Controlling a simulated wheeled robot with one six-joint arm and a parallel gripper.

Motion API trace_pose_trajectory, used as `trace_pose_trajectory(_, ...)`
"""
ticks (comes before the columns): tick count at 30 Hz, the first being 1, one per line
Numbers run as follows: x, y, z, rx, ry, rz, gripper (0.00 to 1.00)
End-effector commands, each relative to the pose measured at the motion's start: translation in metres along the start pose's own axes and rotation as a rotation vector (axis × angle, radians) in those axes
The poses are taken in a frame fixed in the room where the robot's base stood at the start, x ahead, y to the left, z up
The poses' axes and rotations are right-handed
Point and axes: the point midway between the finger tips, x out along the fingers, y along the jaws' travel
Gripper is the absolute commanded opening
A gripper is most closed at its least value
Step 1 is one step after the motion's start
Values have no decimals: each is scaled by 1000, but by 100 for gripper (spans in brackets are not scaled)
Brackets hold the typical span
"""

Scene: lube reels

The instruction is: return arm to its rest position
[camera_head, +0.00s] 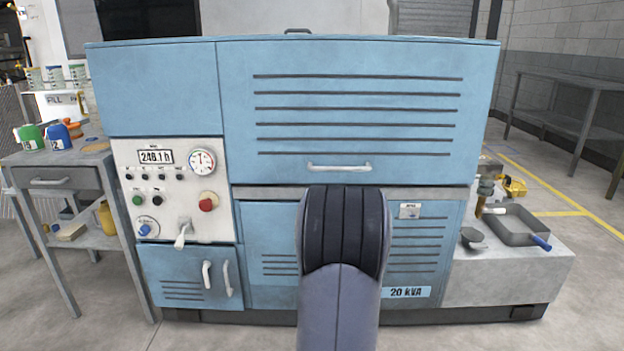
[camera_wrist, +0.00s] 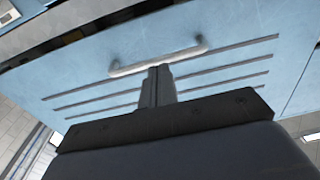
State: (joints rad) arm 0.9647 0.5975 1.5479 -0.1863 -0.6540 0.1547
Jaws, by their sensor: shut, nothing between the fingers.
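My arm (camera_head: 340,262) rises in the middle of the head view, in front of the blue generator cabinet (camera_head: 400,55). Its rounded dark joint covers part of the lower panel, and my gripper is hidden in that view. In the wrist view my gripper (camera_wrist: 158,72) is shut and empty. Its narrow fingers point toward a pale bar handle (camera_wrist: 190,54) on a blue slotted panel. The fingertips overlap the handle's lower edge in the picture. I cannot tell whether they touch it.
The large upper door has a bar handle (camera_head: 339,168) just above my arm. A control panel (camera_head: 130,200) with gauge and knobs is left. A side table (camera_head: 40,180) stands further left. A grey ledge at right holds a tray (camera_head: 518,239). Open floor lies beyond it.

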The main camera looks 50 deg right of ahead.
Motion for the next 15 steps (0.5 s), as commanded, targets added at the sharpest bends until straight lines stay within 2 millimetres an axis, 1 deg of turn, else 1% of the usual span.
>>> trace_pose_trajectory(10,-1,0,1,0,1,0,0)
trace_pose_trajectory(15,6,0,-7,0,3,0,0)
